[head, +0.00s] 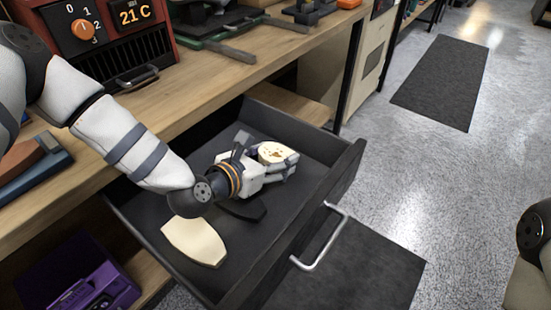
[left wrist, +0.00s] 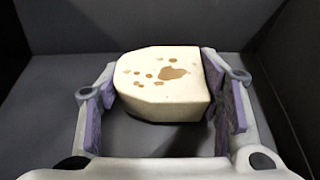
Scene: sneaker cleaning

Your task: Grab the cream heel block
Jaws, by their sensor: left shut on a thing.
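The cream heel block (head: 272,152) has brown spots on its top face and is inside the open dark drawer (head: 345,165). In the left wrist view the block (left wrist: 165,85) sits between the purple-padded fingers of my left gripper (left wrist: 163,100). My left gripper (head: 280,162) reaches down into the drawer and is shut on the block, with a finger at each side. Whether the block touches the drawer floor is hard to tell. My right gripper is out of view; only part of my right arm shows at the right edge.
A plain cream flat piece (head: 195,241) lies in the near part of the drawer, beside a dark curved piece (head: 243,209). The drawer's front has a metal handle (head: 321,238). The wooden bench (head: 215,85) stands above, with a red heater box (head: 95,35) on it.

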